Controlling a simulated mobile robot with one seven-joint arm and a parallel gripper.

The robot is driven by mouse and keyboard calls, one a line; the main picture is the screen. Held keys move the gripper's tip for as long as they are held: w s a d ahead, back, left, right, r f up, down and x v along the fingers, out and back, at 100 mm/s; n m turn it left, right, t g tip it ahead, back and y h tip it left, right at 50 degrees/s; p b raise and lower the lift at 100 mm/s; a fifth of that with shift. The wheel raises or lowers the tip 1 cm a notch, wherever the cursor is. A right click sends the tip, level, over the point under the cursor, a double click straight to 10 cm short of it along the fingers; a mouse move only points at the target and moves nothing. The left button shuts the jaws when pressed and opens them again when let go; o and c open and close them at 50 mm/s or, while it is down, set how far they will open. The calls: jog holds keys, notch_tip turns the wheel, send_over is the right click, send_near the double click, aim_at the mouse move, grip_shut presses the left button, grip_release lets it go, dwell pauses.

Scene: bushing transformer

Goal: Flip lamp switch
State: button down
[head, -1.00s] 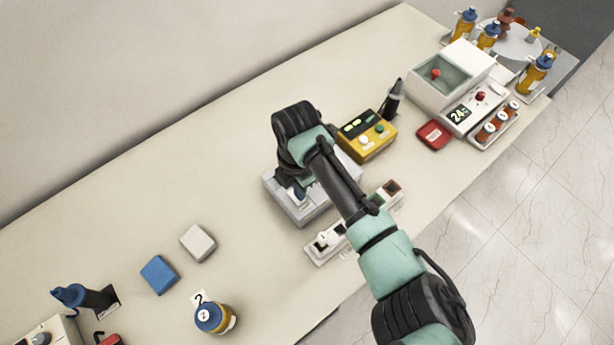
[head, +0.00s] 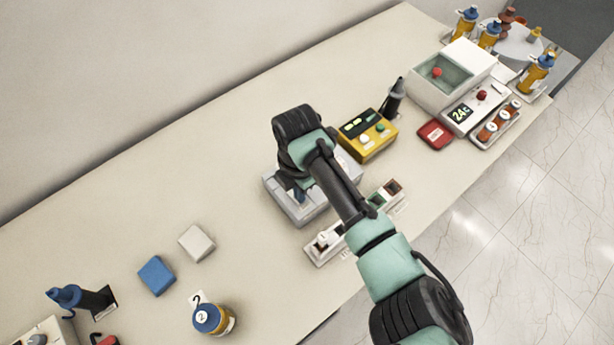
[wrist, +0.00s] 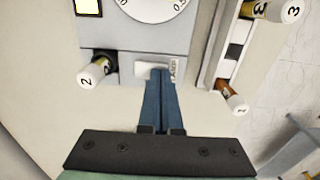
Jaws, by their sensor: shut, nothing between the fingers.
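The grey instrument (head: 309,213) stands on the bench, partly hidden under my arm. In the wrist view its front face (wrist: 129,37) carries a white dial (wrist: 150,6), a yellow-lit square (wrist: 88,6) and a pale switch (wrist: 146,70) in a whitish recess with a small label beside it. My gripper (wrist: 160,72) is shut, with its blue fingers together and empty. The fingertips overlap the right part of the switch; I cannot tell whether they touch it. In the head view my gripper (head: 299,194) is over the instrument's near-left part.
A vial marked 2 (wrist: 97,72) sticks out of the instrument left of the fingers. A white rack (head: 322,248) with vials stands close on the right. A yellow device (head: 368,136) is behind. Blue (head: 156,276) and white (head: 197,243) blocks lie left, with free bench between.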

jog(key=shift+f, duration=0.2)
jog(key=shift+s+r, duration=0.1)
jog(key=shift+r, duration=0.05)
jog(key=shift+r+p, duration=3.05)
jog(key=shift+r, duration=0.3)
